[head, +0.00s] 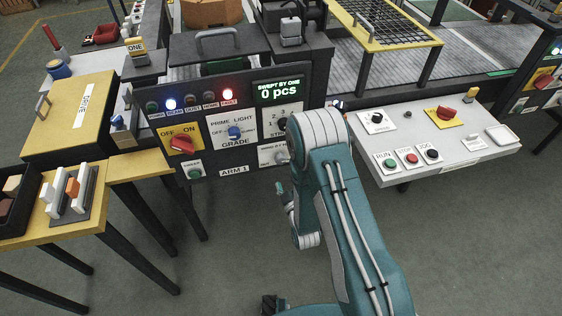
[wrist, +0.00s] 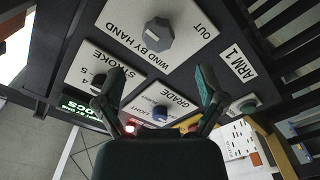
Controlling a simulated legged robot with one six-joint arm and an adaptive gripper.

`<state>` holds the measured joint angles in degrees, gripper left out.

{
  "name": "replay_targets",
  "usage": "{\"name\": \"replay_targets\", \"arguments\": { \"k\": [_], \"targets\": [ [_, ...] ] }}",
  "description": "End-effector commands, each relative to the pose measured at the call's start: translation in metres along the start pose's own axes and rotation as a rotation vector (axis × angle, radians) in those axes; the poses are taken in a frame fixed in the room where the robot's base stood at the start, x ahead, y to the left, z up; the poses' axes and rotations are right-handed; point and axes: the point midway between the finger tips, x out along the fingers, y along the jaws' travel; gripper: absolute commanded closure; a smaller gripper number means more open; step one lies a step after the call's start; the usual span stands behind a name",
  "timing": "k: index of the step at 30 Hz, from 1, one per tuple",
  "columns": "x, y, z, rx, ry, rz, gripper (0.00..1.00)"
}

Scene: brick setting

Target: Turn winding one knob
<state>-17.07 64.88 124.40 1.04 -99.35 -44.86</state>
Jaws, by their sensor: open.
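The grey faceted wind-by-hand knob (wrist: 158,35) sits on a white plate (wrist: 130,45) lettered "WIND BY HAND" and "OUT". In the head view the knob (head: 281,156) shows at the lower right of the dark ARM 1 panel, partly beside my arm. My gripper (wrist: 158,78) is open and empty, its two dark teal fingers spread wide. In the wrist view the knob lies above and between the fingertips, apart from them. In the head view my arm hides much of the area right of the knob.
The stroke knob (wrist: 97,80) and blue grade knob (wrist: 160,113) are close by on the same panel. A red OFF/ON switch (head: 182,143) and green sweep button (head: 195,173) are left. A white control shelf (head: 430,145) juts out at right. The floor in front is clear.

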Motion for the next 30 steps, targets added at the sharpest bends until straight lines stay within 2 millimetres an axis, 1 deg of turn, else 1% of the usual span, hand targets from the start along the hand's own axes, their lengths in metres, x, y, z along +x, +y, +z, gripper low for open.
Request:
{"name": "replay_targets", "arguments": {
  "k": [1,6,9,12,16,23,24,26,27,28,29,30],
  "targets": [
    [0.011,0.001,0.000,0.000,0.002,0.002,0.11],
    [0.042,0.001,0.000,0.000,0.002,0.002,0.11],
    [0.056,0.000,0.000,0.000,0.001,0.001,0.11],
    [0.066,0.000,0.000,0.000,0.000,0.001,0.11],
    [0.072,0.000,0.000,0.000,-0.001,0.000,0.11],
    [0.072,0.000,0.000,0.000,-0.001,-0.001,0.11],
    [0.072,0.000,0.000,0.000,-0.001,-0.001,0.28],
    [0.072,0.000,0.000,0.001,-0.001,-0.001,0.55],
    [0.072,0.000,0.000,0.001,-0.001,0.000,0.73],
    [0.072,0.000,0.000,0.001,-0.001,-0.001,0.86],
    [0.072,0.000,0.000,0.001,-0.001,-0.001,0.93],
    [0.072,0.000,0.000,0.000,-0.001,-0.001,0.93]
  ]
}}
